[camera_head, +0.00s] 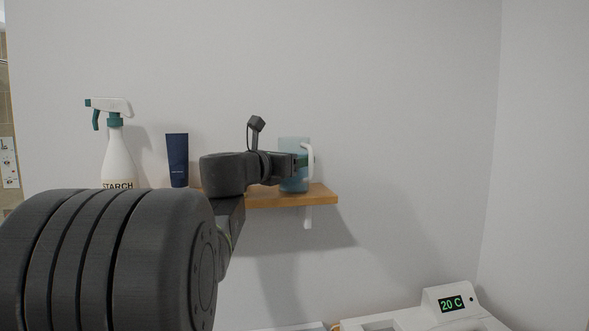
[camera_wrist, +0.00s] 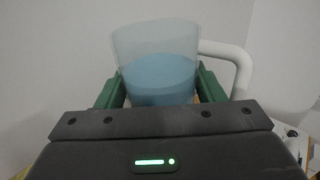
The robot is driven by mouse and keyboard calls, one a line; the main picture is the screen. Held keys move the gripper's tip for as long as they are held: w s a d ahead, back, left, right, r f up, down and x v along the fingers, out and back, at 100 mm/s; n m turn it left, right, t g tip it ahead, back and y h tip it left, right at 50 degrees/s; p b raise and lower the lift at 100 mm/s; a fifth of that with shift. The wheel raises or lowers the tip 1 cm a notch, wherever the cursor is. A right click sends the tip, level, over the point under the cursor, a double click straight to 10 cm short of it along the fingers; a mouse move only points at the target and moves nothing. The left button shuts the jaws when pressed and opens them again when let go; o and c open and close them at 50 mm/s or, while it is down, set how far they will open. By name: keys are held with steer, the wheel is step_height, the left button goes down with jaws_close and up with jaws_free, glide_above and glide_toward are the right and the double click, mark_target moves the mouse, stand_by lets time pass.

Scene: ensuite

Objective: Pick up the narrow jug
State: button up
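The narrow jug (camera_head: 294,150) is a translucent blue cup-like vessel with a white handle on its right, upright at the right part of the wooden shelf. In the wrist view the jug (camera_wrist: 158,75) stands between the two green fingers of my gripper (camera_wrist: 160,88), with its blue lower part close to both. My gripper (camera_head: 301,161) reaches the jug from the left in the head view. One finger lies on each side of the jug; I cannot tell whether they press on it. Its base is partly hidden by my gripper in the wrist view.
The wooden shelf (camera_head: 322,195) also holds a dark blue tube (camera_head: 177,160) and a white starch spray bottle (camera_head: 117,160) to the left. A white appliance with a green "20 C" display (camera_head: 451,304) stands below right. The wall is close behind the shelf.

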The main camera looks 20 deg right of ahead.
steer(key=shift+c, duration=1.3)
steer(key=shift+r, duration=0.1)
step_height(320, 180, up, 10)
steer(key=p, duration=0.2)
steer(key=shift+p, duration=0.3)
